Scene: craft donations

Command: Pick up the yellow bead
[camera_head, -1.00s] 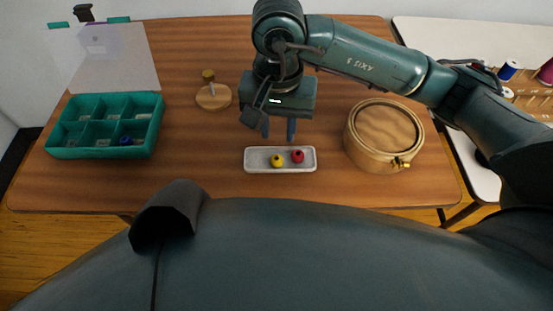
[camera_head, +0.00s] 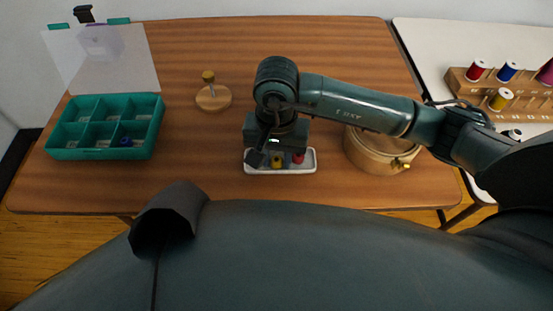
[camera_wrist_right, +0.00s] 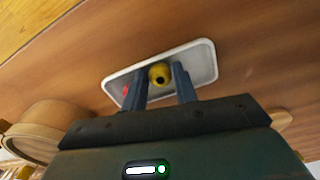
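The yellow bead (camera_head: 277,162) sits in a shallow white tray (camera_head: 309,165) near the table's front edge. The red bead (camera_head: 298,158) is in the same tray, to its right in the head view. My right gripper (camera_head: 276,155) is low over the tray, pointing down. In the right wrist view the yellow bead (camera_wrist_right: 159,76) shows in the gap between the two fingers (camera_wrist_right: 161,83), which stand apart. The red bead (camera_wrist_right: 125,91) is just outside one finger and partly hidden. My left gripper is in neither view.
A round wooden box (camera_head: 370,160) with a brass clasp stands right of the tray, under my right forearm. A green compartment box (camera_head: 100,153) with a blue bead (camera_head: 126,141) is at left. A wooden stand (camera_head: 214,98) is behind. A spool rack (camera_head: 473,88) is on the white side table.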

